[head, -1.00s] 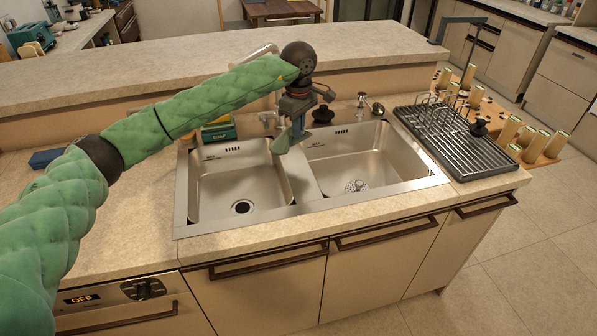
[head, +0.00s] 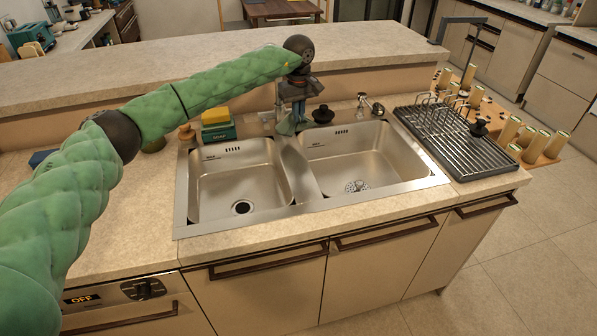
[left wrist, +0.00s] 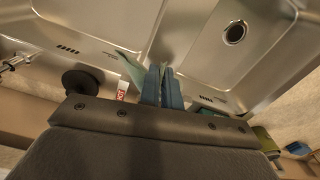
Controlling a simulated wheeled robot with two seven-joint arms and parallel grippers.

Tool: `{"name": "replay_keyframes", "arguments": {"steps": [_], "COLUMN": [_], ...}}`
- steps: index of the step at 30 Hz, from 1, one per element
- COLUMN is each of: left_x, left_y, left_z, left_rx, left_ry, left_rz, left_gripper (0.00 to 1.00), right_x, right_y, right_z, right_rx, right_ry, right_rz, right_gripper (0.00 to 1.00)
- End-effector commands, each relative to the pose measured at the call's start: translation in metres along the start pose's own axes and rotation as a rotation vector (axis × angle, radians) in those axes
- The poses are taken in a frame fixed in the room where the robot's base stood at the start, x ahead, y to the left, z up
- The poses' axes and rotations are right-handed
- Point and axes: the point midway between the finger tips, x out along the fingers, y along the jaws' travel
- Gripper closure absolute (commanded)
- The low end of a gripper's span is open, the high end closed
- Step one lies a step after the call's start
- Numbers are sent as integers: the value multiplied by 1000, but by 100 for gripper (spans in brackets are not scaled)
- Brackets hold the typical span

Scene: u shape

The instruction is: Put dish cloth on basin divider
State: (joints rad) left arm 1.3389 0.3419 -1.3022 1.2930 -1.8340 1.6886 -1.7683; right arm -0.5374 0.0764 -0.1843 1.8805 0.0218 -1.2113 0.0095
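The dish cloth (head: 287,127) is a small green-teal cloth hanging from my left gripper (head: 297,113) at the back end of the basin divider (head: 301,175). In the left wrist view, the blue fingers of my left gripper (left wrist: 162,85) are close together with the cloth (left wrist: 133,70) pinched between them and spreading to one side. The divider (left wrist: 178,35) lies just beyond the fingertips there. Whether the cloth touches the divider is unclear. My right gripper is not in view.
The left basin (head: 235,182) and right basin (head: 350,160) are empty. A faucet and a black knob (head: 323,114) stand close behind the divider. A soap box with a yellow sponge (head: 216,117) is at the back left. A dish rack (head: 460,145) is at the right.

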Motion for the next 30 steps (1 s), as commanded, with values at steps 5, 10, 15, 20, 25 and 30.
{"name": "replay_keyframes", "arguments": {"steps": [5,10,15,20,25,30], "left_x": [18,38,58,65,70,83], "left_y": [-5,-10,-18,-28,-40,-49], "left_z": [10,21,36,58,82,104], "left_rx": [-2,-2,-2,-2,-1,-2], "left_ry": [0,-1,0,0,0,0], "left_rz": [0,-2,-1,0,0,0], "left_gripper": [100,100,100,100,100,100], "right_x": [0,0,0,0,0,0], "right_y": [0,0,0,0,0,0], "right_z": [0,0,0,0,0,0], "right_rx": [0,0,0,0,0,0], "right_ry": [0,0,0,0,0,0], "right_rz": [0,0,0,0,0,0], "right_gripper": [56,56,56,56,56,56]}}
